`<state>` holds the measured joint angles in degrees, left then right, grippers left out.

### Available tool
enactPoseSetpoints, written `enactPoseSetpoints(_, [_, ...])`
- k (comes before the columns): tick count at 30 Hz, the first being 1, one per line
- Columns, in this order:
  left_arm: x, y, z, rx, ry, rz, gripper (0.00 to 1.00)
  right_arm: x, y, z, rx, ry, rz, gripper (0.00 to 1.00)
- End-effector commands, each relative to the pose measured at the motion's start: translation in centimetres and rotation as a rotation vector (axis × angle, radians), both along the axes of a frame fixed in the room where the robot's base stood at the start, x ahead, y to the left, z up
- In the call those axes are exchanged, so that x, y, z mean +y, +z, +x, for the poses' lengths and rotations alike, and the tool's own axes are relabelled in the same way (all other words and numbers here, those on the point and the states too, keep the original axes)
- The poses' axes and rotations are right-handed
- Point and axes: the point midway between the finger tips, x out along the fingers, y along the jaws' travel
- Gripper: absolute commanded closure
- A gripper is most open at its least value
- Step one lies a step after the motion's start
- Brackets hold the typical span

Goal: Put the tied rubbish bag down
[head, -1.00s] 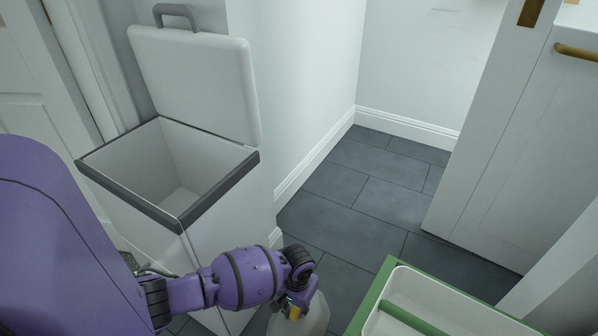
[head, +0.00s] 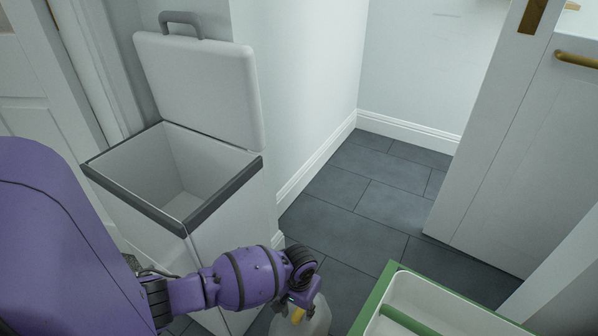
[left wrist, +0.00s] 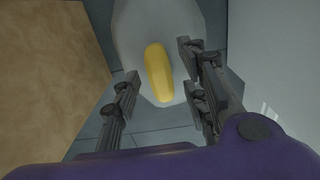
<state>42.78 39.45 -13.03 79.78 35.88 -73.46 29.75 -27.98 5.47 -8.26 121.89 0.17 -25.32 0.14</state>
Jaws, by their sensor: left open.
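The tied rubbish bag (head: 319,318) is pale and translucent with a yellow tied top. It shows at the bottom of the head view, below my left gripper (head: 299,300), over the dark tiled floor. In the left wrist view the pale bag (left wrist: 132,38) is ahead, with its yellow top (left wrist: 158,70) between the spread fingers of my left gripper (left wrist: 160,82). A gap shows on both sides of the yellow top, so the gripper is open and not clamped on it. The bag's base is hidden; I cannot see how it meets the floor. My right gripper is not in view.
A white bin (head: 225,215) with its lid (head: 200,85) raised stands at the left; it looks empty inside. A green-edged white tray (head: 400,283) is at the lower right. Grey floor tiles (head: 345,232) are clear between the wall and the white door (head: 490,150).

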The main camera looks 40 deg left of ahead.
Motion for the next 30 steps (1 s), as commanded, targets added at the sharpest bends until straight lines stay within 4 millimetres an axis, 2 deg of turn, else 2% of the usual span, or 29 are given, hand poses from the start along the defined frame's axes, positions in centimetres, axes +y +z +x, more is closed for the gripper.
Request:
enactPoseSetpoints(1, [0.1,1.6,0.2,-0.006,0.0,0.0,0.6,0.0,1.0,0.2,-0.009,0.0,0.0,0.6])
enactPoseSetpoints(6, [0.0,5.6,0.3,-0.008,-0.001,0.0,0.6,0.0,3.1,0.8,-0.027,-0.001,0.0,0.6])
enactPoseSetpoints(12, [0.1,9.0,0.2,-0.004,0.0,-0.001,0.6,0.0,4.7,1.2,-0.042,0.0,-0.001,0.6])
enactPoseSetpoints(15, [0.1,10.0,0.1,-0.003,0.001,-0.001,0.6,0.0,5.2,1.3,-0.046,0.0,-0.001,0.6])
enactPoseSetpoints(21, [0.1,10.6,0.0,0.0,0.0,-0.001,0.6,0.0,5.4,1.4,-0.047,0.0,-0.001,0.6])
enactPoseSetpoints(26, [-0.2,10.1,-0.5,0.0,-0.005,-0.004,0.6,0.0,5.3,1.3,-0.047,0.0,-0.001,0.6])
enactPoseSetpoints(29, [-1.4,8.2,-3.2,-0.011,-0.036,-0.021,0.6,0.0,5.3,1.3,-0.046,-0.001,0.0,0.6])
enactPoseSetpoints(30, [-2.2,7.0,-5.0,-0.021,-0.056,-0.034,0.6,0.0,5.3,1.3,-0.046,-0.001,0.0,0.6])
